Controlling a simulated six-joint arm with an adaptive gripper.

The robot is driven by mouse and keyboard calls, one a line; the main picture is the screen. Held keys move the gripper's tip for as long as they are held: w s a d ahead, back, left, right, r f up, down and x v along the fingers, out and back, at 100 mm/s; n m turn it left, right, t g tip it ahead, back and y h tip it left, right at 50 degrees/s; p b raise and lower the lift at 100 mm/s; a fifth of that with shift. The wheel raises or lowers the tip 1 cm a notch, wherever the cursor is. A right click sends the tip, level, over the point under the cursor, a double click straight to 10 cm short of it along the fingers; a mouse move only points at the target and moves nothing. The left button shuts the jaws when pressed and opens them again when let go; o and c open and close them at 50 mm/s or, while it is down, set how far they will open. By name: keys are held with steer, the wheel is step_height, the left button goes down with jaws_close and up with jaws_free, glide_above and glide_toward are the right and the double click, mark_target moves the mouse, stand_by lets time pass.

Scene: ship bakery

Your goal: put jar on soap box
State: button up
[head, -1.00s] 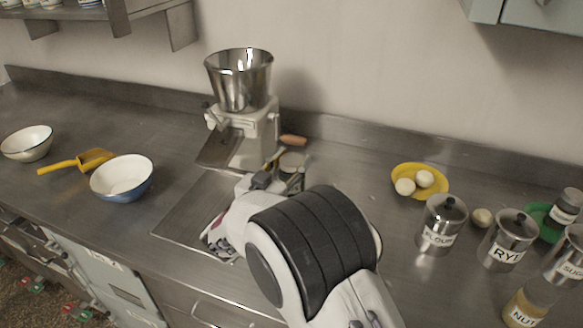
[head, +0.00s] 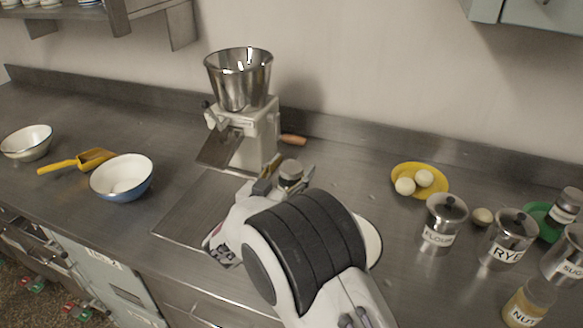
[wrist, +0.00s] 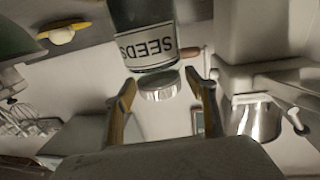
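The jar is dark with a white label reading SEEDS and a silver lid. In the wrist view the jar (wrist: 143,28) appears upside down, with its lid (wrist: 160,88) towards me. My gripper (wrist: 161,77) has one finger on each side, tips at the jar's shoulder, with narrow gaps beside the lid. It looks shut on the jar, though the contact is not clear. In the head view the jar's lid (head: 291,170) shows beside my gripper (head: 279,174), and my arm hides much of the jar. I cannot make out the soap box.
A mill (head: 257,130) with a steel hopper stands behind my gripper. A blue bowl (head: 123,178) and yellow scoop (head: 78,162) lie left. A yellow plate (head: 434,190), flour canister (head: 442,232), rye canister (head: 504,252) and nuts jar (head: 524,310) stand right.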

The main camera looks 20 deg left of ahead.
steer(key=shift+r, duration=0.1)
steer(key=s+a, duration=0.1)
steer(key=s, duration=1.1)
steer(key=shift+a, duration=0.25)
steer(key=shift+w+r, duration=0.1)
steer(key=shift+w, duration=0.05)
stand_by(0.5)
steer(key=w+d+r+g+y, duration=0.2)
steer(key=w+d+r+y, duration=0.3)
steer(key=w+r, duration=0.3)
steer(key=s+d+r+n+g+y, duration=0.25)
steer(key=d+r, duration=0.35)
steer(key=d, duration=0.3)
steer(key=s+d+f+g+h, duration=0.2)
steer(key=s+d+f+g, duration=0.2)
steer(key=s+d, duration=1)
steer(key=s+d+f+m+g+h, duration=0.1)
steer(key=s+d+f+g+h, duration=0.2)
steer(key=s+d, duration=1.2)
steer(key=shift+s+d+f+g, duration=0.15)
steer(key=shift+s+f+g, duration=0.2)
steer(key=shift+f, duration=0.25)
